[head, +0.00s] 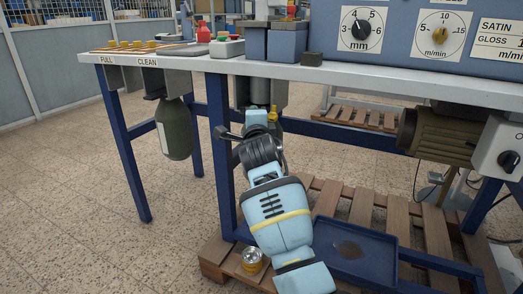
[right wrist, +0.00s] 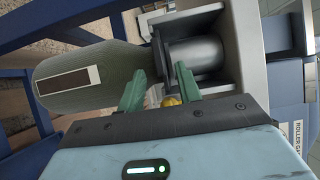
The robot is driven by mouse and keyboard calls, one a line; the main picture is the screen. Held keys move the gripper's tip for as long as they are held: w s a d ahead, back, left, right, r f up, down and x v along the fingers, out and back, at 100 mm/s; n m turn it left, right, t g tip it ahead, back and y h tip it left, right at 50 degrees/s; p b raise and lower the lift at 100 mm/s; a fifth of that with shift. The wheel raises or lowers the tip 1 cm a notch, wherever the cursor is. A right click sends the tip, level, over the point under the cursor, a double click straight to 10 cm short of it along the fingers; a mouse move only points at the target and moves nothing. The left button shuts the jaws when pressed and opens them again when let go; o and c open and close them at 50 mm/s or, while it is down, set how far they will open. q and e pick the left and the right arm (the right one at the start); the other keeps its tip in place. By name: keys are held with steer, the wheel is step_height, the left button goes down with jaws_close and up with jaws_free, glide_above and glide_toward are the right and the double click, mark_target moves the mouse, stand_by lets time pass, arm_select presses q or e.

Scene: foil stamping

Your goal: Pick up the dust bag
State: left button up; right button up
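A grey-green dust bag (right wrist: 100,72) with a dark, white-edged label hangs from a metal cylinder (right wrist: 205,52) in the right wrist view. A dark collar joins them. My right gripper (right wrist: 158,82) is open, its green fingers apart on either side of the collar area; contact cannot be told. In the head view my right arm reaches under the table and covers that bag and the gripper. A second grey-green bag (head: 174,130) hangs under the table at the left, below the FULL and CLEAN labels. My left gripper is not in view.
A yellow knob (right wrist: 171,101) sits between the fingers, with a pale housing (right wrist: 244,50) around the cylinder. Blue table legs (head: 125,150) flank the space. A wooden pallet (head: 434,225) with a blue tray (head: 385,258) and a small yellow tin (head: 252,258) lies below.

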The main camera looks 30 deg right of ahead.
steer(key=shift+b+x, duration=0.6)
steer(key=shift+x, duration=1.2)
steer(key=shift+d+r, duration=0.1)
jaws_close()
